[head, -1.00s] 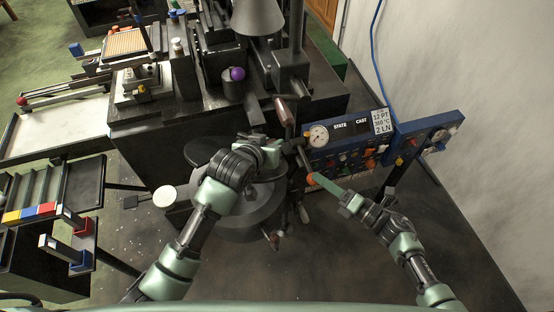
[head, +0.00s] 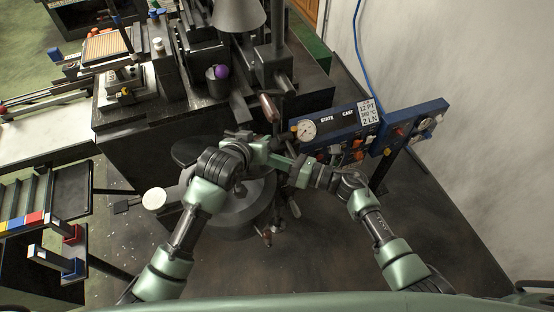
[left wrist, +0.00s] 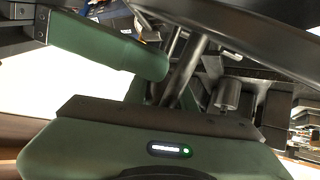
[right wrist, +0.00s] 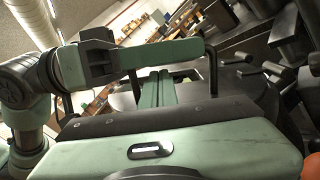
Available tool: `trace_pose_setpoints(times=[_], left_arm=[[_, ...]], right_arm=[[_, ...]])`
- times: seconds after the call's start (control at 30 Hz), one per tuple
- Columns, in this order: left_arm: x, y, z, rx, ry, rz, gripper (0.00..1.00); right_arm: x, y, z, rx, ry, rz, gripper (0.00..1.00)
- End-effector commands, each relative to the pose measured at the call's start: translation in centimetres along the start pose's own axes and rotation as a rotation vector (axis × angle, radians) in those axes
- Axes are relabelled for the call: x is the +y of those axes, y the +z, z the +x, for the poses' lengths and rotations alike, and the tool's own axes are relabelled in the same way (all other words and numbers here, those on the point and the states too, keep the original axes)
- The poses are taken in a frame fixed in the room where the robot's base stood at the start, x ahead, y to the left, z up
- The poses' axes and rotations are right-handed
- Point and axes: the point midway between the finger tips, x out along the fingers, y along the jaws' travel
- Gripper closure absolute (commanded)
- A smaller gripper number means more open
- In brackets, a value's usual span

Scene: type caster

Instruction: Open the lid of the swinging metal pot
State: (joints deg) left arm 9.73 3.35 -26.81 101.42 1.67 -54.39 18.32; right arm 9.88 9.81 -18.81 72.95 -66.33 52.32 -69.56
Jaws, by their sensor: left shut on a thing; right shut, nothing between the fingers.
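The dark grey round metal pot (head: 232,222) stands below the middle of the head view, partly covered by my left arm. Its flat dark lid (right wrist: 232,103) shows in the right wrist view. My left gripper (head: 265,152) is above the pot's far side, shut on what looks like the lid's dark bar handle (right wrist: 212,70); the grip itself is partly hidden. My right gripper (head: 282,163) is shut and empty, close beside the left gripper. Its fingers show together over the lid in the right wrist view (right wrist: 155,88). The lid appears down on the pot.
A blue control panel (head: 337,125) with a gauge and knobs stands right of the pot. A dark machine bench (head: 140,150) lies behind and left. A round white disc (head: 153,199) is left of the pot. Floor at the lower right is clear.

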Motion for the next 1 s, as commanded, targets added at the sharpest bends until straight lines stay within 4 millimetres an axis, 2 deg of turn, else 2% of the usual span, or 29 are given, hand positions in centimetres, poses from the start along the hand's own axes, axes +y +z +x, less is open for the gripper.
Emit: trace_pose_setpoints(times=[0.03, 0.33, 0.5, 0.7, 0.73, 0.8, 1.0], left_arm=[[0.0, -0.5, -0.1, 0.012, 0.001, 0.001, 1.00], [0.0, -0.5, -0.1, 0.013, 0.001, 0.000, 1.00], [0.0, -0.5, -0.1, 0.013, 0.001, 0.000, 1.00], [0.0, -0.4, -0.1, 0.009, 0.001, 0.000, 1.00], [0.0, -0.4, -0.1, 0.009, 0.001, 0.000, 0.72], [0.0, -0.3, -0.1, 0.007, 0.001, 0.000, 0.53], [0.1, -0.1, 0.0, 0.002, 0.001, 0.000, 0.53]], right_arm=[[0.0, 0.0, 0.1, 0.000, 0.000, 0.000, 1.00], [0.0, 0.0, 0.2, 0.000, -0.001, 0.000, 1.00], [-0.3, 1.4, 0.2, -0.001, 0.000, -0.004, 1.00], [-0.3, 1.7, 0.2, -0.009, -0.003, -0.003, 1.00], [-0.3, 1.8, 0.2, -0.010, -0.003, -0.003, 1.00], [-0.3, 1.9, 0.2, -0.011, -0.003, -0.004, 1.00], [-0.2, 1.7, 0.2, -0.008, -0.001, -0.003, 1.00]])
